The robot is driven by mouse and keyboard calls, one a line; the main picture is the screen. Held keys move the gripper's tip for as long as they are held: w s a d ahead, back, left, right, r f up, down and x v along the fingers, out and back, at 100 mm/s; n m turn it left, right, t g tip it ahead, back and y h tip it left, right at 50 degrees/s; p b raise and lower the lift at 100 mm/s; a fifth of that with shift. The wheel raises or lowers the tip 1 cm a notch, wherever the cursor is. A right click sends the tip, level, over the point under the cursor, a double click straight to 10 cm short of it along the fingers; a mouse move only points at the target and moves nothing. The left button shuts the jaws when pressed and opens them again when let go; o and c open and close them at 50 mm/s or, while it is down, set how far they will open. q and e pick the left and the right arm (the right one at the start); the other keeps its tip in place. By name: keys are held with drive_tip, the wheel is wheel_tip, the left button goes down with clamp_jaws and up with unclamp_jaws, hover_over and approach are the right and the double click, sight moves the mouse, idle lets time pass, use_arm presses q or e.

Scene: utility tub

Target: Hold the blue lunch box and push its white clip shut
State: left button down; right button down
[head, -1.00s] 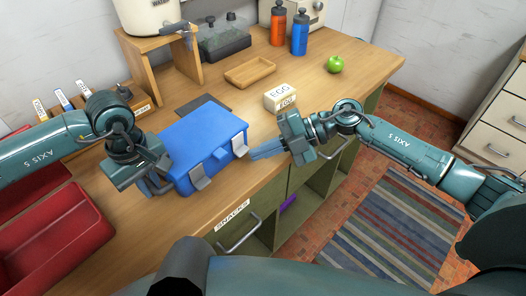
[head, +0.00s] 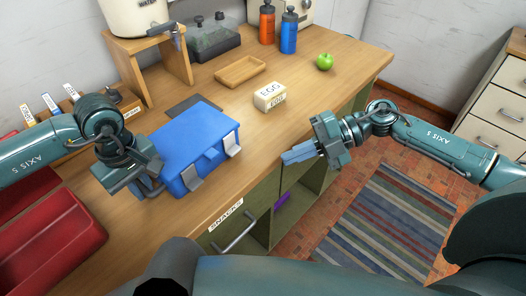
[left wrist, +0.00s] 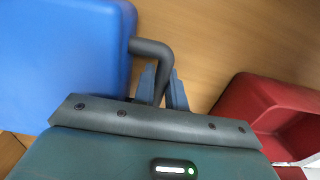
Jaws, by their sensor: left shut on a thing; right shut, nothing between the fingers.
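The blue lunch box (head: 198,138) lies on the wooden counter, lid down, and fills the upper left of the left wrist view (left wrist: 60,60). I cannot tell for sure whether either is fully shut. My left gripper (head: 150,188) is at the box's left end, shut on its dark grey handle (left wrist: 150,48). My right gripper (head: 288,158) is shut and empty, to the right of the box by the counter's front edge, apart from the clips.
An egg carton (head: 270,96), a wooden tray (head: 240,71), a green apple (head: 324,61) and two bottles (head: 289,30) stand behind. A red bin (head: 60,240) is at the left. A snacks drawer (head: 235,232) is below the counter edge.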

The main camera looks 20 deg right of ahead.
drive_tip(key=shift+s+d, duration=0.2)
drive_tip(key=shift+d, duration=0.95)
drive_tip(key=shift+s+d, duration=0.2)
drive_tip(key=shift+d, duration=0.95)
use_arm(q)
drive_tip(key=c, duration=1.4)
unclamp_jaws()
drive_tip(key=shift+o, duration=0.2)
